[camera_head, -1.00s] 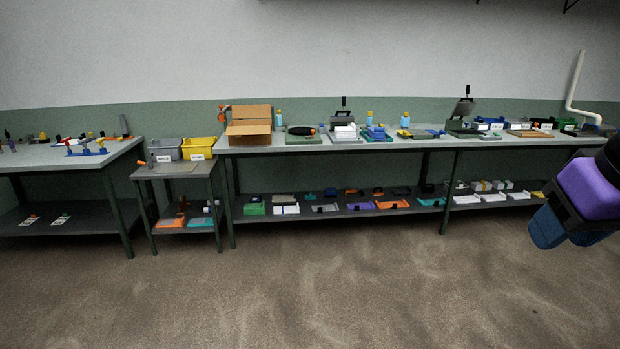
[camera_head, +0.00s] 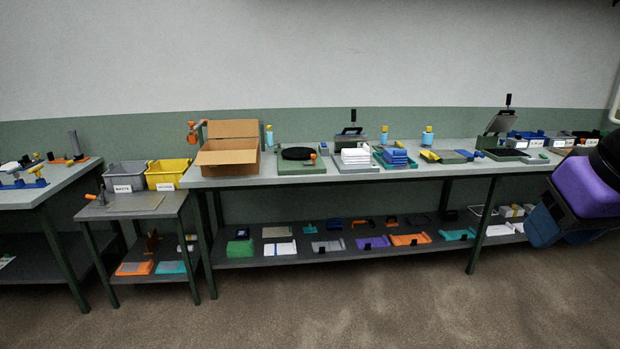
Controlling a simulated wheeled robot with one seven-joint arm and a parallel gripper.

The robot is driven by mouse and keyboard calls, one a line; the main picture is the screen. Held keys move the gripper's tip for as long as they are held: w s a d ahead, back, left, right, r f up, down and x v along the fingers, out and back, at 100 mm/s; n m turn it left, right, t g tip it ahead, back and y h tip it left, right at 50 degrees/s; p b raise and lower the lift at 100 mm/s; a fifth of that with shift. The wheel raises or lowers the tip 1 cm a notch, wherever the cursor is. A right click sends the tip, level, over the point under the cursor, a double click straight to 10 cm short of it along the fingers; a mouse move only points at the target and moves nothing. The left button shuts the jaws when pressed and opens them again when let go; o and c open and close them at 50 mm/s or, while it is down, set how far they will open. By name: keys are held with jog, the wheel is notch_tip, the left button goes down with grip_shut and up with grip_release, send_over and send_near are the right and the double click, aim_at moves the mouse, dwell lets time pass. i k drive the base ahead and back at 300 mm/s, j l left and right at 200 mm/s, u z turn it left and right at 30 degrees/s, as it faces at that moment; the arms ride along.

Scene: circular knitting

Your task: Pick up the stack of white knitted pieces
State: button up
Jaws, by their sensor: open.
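A stack of white knitted pieces (camera_head: 355,156) lies on a grey tray or plate (camera_head: 367,168) on the long bench, right of the black round pad. A dark upright device with a black handle stands just behind it. My gripper (camera_head: 560,222) shows at the right edge, a purple and black body with dark blue parts pointing down and left. It is far from the stack, in front of the bench's right part, and holds nothing that I can see. Its fingertips are hard to make out.
An open cardboard box (camera_head: 228,152), a green plate with a black round pad (camera_head: 300,158) and a blue stack (camera_head: 395,156) share the long bench (camera_head: 440,170). Grey and yellow bins (camera_head: 168,172) stand left. The floor (camera_head: 380,305) in front is clear.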

aim_at(350, 156)
jog(key=i, duration=1.8)
jog(key=i+j+z, duration=0.1)
jog(key=i+z, duration=0.25)
jog(key=i, duration=0.25)
jog(key=i+j+z, duration=0.3)
jog(key=i, duration=0.25)
jog(key=i+j+z, duration=0.35)
jog(key=i, duration=0.2)
